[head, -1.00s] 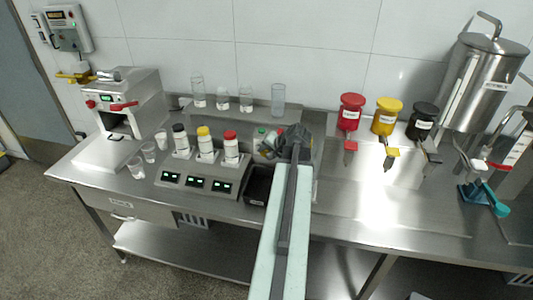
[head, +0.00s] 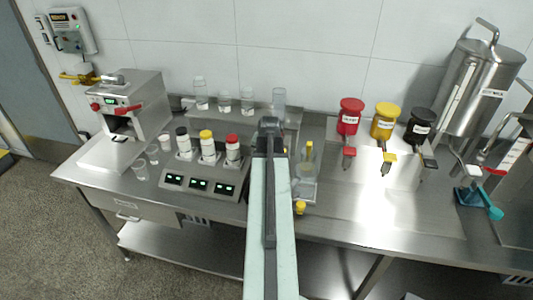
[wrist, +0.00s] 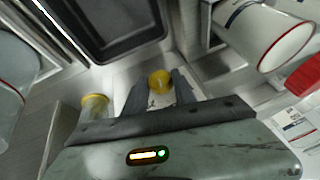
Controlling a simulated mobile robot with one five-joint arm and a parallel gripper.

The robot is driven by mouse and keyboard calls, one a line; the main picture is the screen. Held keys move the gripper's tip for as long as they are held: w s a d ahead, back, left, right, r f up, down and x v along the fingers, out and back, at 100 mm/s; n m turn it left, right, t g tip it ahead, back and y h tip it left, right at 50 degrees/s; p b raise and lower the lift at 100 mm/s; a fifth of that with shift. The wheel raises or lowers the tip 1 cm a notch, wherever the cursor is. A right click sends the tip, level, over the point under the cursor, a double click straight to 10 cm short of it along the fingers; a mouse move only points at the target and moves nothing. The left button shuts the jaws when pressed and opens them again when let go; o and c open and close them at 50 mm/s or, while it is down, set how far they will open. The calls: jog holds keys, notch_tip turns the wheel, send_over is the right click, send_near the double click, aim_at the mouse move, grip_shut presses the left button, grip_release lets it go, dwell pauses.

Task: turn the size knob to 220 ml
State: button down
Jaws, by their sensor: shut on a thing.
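I cannot read any size marks, so I cannot tell for sure which part is the size knob. My gripper (wrist: 159,84) is well to the right of this machine. In the wrist view a small yellow round thing (wrist: 159,78) sits between its two fingers, and they are shut on it. In the head view my own arm hides the fingertips and what they hold.
A rack with white bottles (head: 207,146) and several displays stands left of my arm. Clear glasses (head: 247,101) stand behind it. A yellow-topped bottle (head: 308,152) is just right of my arm. Red, yellow and black dispensers (head: 382,122) and a steel tank (head: 483,85) stand farther right.

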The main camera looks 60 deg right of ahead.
jog(key=shift+g, duration=0.3)
jog(key=c, duration=1)
grip_release()
jog(key=shift+c, duration=0.2)
jog(key=p+v, duration=0.7)
jog(key=shift+a+r, duration=0.25)
jog(key=shift+r, duration=0.1)
jog(key=shift+r, duration=0.1)
